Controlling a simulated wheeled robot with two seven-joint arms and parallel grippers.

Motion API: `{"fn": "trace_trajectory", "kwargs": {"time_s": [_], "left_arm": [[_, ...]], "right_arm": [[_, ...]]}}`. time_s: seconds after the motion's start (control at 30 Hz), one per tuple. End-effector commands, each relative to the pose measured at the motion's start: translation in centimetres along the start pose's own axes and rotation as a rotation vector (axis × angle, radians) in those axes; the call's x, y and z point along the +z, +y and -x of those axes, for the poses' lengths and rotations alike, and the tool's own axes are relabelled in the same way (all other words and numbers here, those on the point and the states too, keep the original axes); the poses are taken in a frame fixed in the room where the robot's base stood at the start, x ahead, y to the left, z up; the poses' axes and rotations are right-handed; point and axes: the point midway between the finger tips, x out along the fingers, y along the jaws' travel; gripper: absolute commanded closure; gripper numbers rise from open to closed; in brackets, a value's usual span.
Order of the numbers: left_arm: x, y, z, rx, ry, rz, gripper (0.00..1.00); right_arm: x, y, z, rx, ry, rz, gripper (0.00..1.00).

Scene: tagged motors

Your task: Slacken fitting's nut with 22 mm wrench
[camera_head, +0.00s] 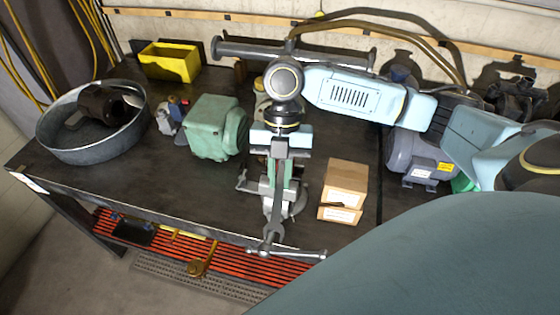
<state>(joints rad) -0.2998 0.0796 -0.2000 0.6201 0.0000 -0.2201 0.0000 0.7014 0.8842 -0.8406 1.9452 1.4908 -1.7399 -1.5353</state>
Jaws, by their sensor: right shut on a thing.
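My right gripper (279,160) is shut on a grey wrench (276,205) and points down over the front middle of the bench. The wrench's open jaw end hangs toward the bench's front edge, close above a thin metal bar (300,252). A grey-green device that looks like a vise (293,200) stands behind and beside the wrench, partly covered by it and my gripper. I cannot make out the fitting or its nut clearly, nor whether the wrench touches anything. The size mark on the wrench is not readable. My left gripper is not in view.
The dark bench (215,188) holds cardboard boxes (345,185) right of the gripper, a green motor (215,128) to the left and a grey motor (415,155) to the right. A round metal tub (62,150) and yellow bin (170,65) stand farther left.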

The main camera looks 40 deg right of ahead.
Motion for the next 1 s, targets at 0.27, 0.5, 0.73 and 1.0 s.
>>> {"fn": "trace_trajectory", "kwargs": {"time_s": [0.27,0.5,0.73,1.0], "left_arm": [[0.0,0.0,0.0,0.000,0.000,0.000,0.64],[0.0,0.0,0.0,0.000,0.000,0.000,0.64],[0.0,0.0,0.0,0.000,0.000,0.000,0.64],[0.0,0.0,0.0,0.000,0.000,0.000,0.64]], "right_arm": [[-0.4,0.0,1.1,0.001,-0.001,0.001,1.00],[-0.4,0.3,1.1,0.013,-0.001,-0.026,1.00],[-0.2,2.2,1.1,0.085,0.000,-0.198,1.00],[0.1,3.4,1.3,0.132,0.000,-0.312,1.00]]}}
